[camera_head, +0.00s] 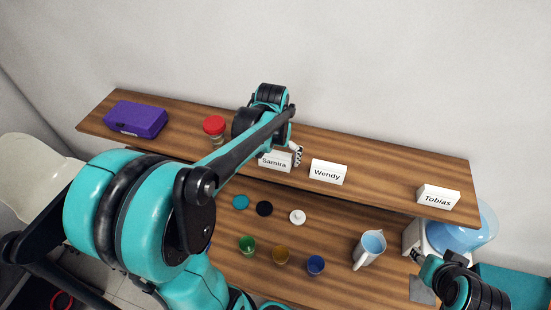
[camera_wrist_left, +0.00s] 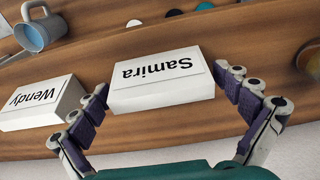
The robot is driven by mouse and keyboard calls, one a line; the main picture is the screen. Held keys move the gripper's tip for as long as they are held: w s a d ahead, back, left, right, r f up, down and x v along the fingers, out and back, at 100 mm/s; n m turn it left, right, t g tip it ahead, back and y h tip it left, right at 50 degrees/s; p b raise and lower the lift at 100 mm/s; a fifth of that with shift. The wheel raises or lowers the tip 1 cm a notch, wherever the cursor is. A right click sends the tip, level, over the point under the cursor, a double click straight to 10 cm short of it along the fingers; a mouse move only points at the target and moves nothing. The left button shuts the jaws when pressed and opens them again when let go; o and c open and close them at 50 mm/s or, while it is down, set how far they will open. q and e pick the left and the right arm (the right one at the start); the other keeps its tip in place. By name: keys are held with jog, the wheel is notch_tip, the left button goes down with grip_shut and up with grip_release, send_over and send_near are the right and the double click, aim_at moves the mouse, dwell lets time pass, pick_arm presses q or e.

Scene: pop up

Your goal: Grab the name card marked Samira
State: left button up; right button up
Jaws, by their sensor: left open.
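The white name card marked Samira (camera_head: 275,161) stands on the upper wooden shelf, left of the Wendy card. In the left wrist view the Samira card (camera_wrist_left: 162,82) appears upside down, between the spread fingers of my left gripper (camera_wrist_left: 168,108). In the head view my left gripper (camera_head: 296,155) is at the card, partly hidden by the arm. The left gripper is open; I cannot tell whether a finger touches the card. My right gripper (camera_head: 423,287) is at the lower right, by the lower table, and its fingers are too small to judge.
The Wendy card (camera_head: 328,172) stands close right of Samira, and the Tobias card (camera_head: 438,197) farther right. A red-lidded jar (camera_head: 214,128) and purple box (camera_head: 136,118) stand left on the shelf. Below are several cups, lids and a pitcher (camera_head: 369,248).

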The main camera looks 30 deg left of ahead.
pick_arm(q)
jog(key=c, duration=0.7)
